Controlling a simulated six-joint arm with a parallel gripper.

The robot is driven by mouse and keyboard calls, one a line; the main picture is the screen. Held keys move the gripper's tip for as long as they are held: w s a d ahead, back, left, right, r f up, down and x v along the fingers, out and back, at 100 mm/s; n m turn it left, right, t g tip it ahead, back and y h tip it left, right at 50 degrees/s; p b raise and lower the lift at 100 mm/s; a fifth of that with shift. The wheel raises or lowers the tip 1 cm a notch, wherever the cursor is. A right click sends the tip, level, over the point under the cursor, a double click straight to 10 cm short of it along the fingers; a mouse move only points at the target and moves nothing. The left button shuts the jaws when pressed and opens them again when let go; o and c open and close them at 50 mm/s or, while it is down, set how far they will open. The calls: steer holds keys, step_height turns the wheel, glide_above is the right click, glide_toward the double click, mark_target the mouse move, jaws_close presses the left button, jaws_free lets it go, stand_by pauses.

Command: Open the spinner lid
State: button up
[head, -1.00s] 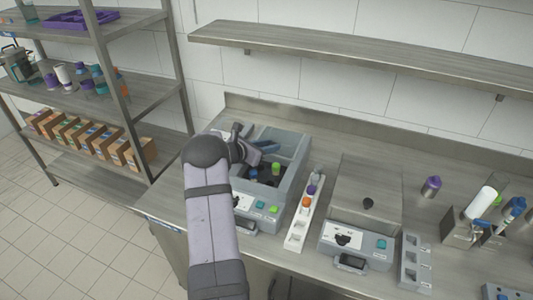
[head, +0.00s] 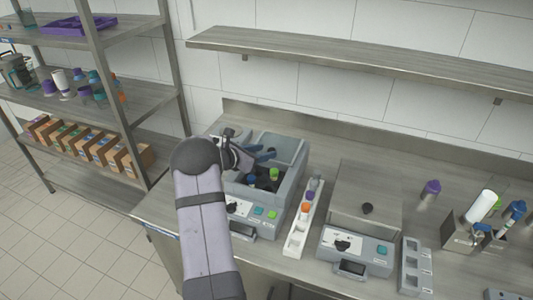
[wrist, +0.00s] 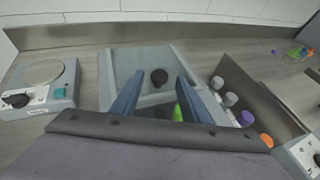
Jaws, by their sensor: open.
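The spinner (head: 290,195) is a grey box with a black knob and coloured buttons on its front. Its lid (head: 285,147) stands raised at the back, so the dark inside with a few coloured tube caps shows. In the wrist view the lid (wrist: 125,62) carries a round black knob (wrist: 160,77), seen between my fingers. My gripper (head: 268,155) is above the open box in front of the raised lid. Its two blue fingers are apart and empty, also in the wrist view (wrist: 160,68). I cannot tell whether they touch the lid.
A white rack (head: 296,238) with several capped tubes stands right of the spinner. Beyond it is a second machine (head: 365,205) with a flat lid and black knob. A round-plated device (wrist: 40,82) stands at left in the wrist view. A wall shelf (head: 360,65) hangs above.

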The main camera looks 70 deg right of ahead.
steer(key=shift+b+v, duration=0.75)
steer(key=shift+v, duration=1.65)
steer(key=w+a+f+m+t+y, duration=0.2)
steer(key=w+a+m+y, duration=0.15)
steer(key=a, duration=1.15)
steer(key=w+a+f+m+t+y, duration=0.1)
steer(key=w+a+f+m+y, duration=0.2)
steer(key=a, duration=1.2)
steer(key=s+a+m+t+y, duration=0.1)
steer(key=s+a+m+y, duration=0.1)
steer(key=a, duration=1.1)
steer(key=s+a+m+t+y, duration=0.1)
steer(key=s+a+m+y, duration=0.2)
steer(key=a, duration=1.1)
steer(key=shift+a+f+m+y, duration=0.25)
steer(key=shift+m+y, duration=0.3)
steer(key=shift+m, duration=0.5)
